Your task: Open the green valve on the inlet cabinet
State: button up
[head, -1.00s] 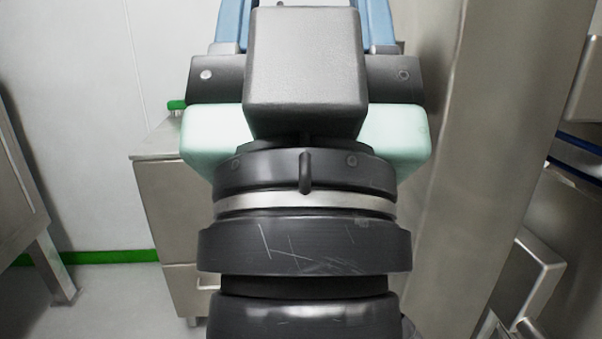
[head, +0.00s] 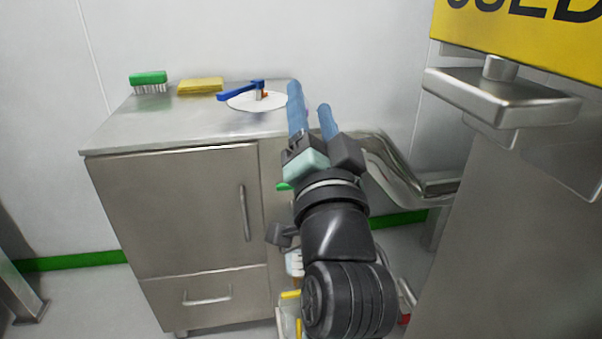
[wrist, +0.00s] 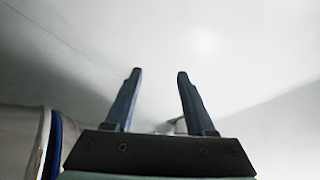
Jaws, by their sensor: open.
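A steel cabinet (head: 178,200) stands against the wall in the head view. A small green piece (head: 284,186) shows at its right side, mostly hidden behind my arm; I cannot tell whether it is the green valve. A blue lever (head: 240,91) sits over a white disc (head: 258,101) on the cabinet top. My gripper (head: 309,97) is open, its two blue fingers pointing up just right of the disc. In the wrist view the fingers (wrist: 158,74) are apart with nothing held between them.
A green brush (head: 149,80) and a yellow sponge (head: 200,86) lie on the cabinet top. A bent steel pipe (head: 385,170) runs behind my arm. A large steel unit (head: 500,220) with a yellow sign (head: 530,32) crowds the right. Floor shows at lower left.

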jog(key=w+d+f+m+g+y+b, duration=0.1)
jog(key=w+f+m+g, duration=0.2)
jog(key=f, duration=0.9)
jog(key=w+f+m+g+b, duration=0.1)
jog(key=w+f+m+b, duration=0.3)
jog(key=f, duration=0.8)
jog(key=shift+m, duration=0.7)
jog(key=shift+w+a+b, duration=0.35)
jog(key=shift+w+b, duration=0.35)
jog(key=shift+w, duration=1.25)
jog(key=shift+w+a+b, duration=0.4)
jog(key=shift+w+b, duration=0.25)
jog(key=shift+w, duration=1.35)
jog(key=shift+w+a+b, duration=0.35)
jog(key=shift+w+b, duration=0.35)
jog(key=shift+w, duration=1.25)
grip_shut()
